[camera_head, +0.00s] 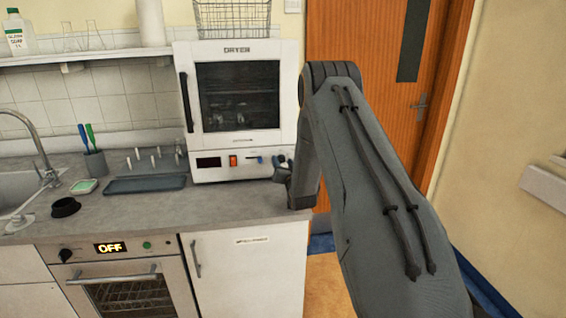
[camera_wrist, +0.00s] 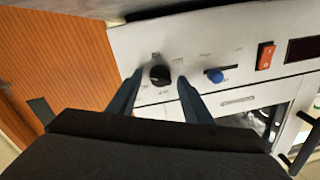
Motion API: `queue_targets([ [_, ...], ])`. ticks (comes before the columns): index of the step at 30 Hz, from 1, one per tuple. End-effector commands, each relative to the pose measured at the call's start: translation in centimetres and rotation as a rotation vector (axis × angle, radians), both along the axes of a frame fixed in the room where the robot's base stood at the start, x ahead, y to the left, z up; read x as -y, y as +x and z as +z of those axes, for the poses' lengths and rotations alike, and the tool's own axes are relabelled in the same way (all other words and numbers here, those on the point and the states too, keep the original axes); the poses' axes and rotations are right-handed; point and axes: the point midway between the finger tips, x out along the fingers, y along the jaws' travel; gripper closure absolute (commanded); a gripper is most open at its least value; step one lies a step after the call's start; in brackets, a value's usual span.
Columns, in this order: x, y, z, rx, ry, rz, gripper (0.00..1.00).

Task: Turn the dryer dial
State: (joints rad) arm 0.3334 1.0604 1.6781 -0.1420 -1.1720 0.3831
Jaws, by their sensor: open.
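The white dryer (camera_head: 288,100) stands on the counter with its door shut. Its black round dial (camera_head: 281,159) is at the right end of the lower front panel, close by my arm. In the wrist view the panel appears upside down, and the dial (camera_wrist: 160,75) shows between the tips of my two fingers. My gripper (camera_wrist: 160,78) is open, with a gap on both sides of the dial. I cannot tell whether the tips reach as deep as the dial. In the head view my gripper is mostly hidden by the arm.
A blue knob on a slider (camera_wrist: 215,76) and a red switch (camera_wrist: 265,55) sit beside the dial. A rack with pegs, a blue-grey tray (camera_head: 145,184) and a pen cup (camera_head: 96,163) stand left of the dryer. A wooden door (camera_head: 370,50) is at the right.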

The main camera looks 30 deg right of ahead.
Motion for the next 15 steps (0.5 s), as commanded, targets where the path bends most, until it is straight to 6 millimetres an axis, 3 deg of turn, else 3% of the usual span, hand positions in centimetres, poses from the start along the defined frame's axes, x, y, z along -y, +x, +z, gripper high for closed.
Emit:
queue_targets([
  [8, 0.03, 0.15, -0.02, 0.0, 0.0, 0.0, 0.55],
  [15, 0.06, 0.12, -0.03, 0.0, 0.0, -0.001, 0.94],
])
